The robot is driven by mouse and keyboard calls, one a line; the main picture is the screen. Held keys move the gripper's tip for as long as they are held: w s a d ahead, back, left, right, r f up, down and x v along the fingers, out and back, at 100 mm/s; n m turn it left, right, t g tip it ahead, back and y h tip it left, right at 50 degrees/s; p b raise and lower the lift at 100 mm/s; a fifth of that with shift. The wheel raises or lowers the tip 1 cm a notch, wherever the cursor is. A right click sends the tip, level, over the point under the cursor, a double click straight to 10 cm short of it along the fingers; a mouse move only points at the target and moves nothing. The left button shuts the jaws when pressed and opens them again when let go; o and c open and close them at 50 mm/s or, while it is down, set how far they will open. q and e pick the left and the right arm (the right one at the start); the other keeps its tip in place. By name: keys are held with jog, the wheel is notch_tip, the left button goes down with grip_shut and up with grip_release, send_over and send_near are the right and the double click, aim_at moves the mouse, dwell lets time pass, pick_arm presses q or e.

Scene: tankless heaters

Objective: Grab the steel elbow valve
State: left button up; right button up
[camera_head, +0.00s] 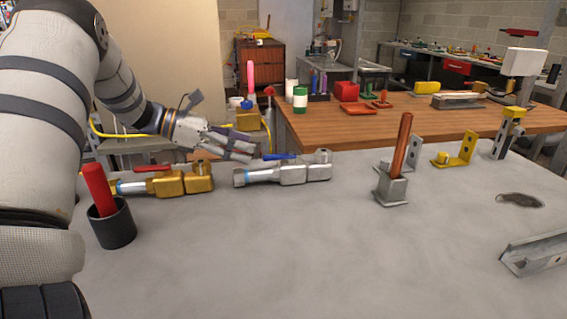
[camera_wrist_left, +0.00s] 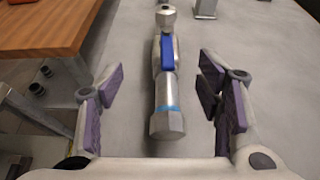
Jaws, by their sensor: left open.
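The steel elbow valve (camera_head: 290,173), with a blue handle, lies on its side on the grey table left of centre in the head view. It also shows in the left wrist view (camera_wrist_left: 167,95), lengthwise, with its hex end nearest me. My left gripper (camera_head: 238,147) is open and empty, just behind and above the valve's left part in the head view. In the left wrist view its purple-padded fingers (camera_wrist_left: 160,95) stand apart on either side of the valve. I see no contact. My right gripper is not in view.
A brass valve (camera_head: 185,183) with a red handle lies left of the steel one. A dark cup (camera_head: 112,226) holds a red rod. A copper pipe (camera_head: 402,145) stands in a grey block. A metal channel (camera_head: 535,252) lies at right. The front middle is clear.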

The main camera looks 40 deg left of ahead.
aim_at(288, 154)
pick_arm(q)
jog(key=x, duration=0.8)
jog(key=d+r+x, duration=0.1)
jog(key=x, duration=0.3)
jog(key=shift+s, duration=0.25)
grip_shut()
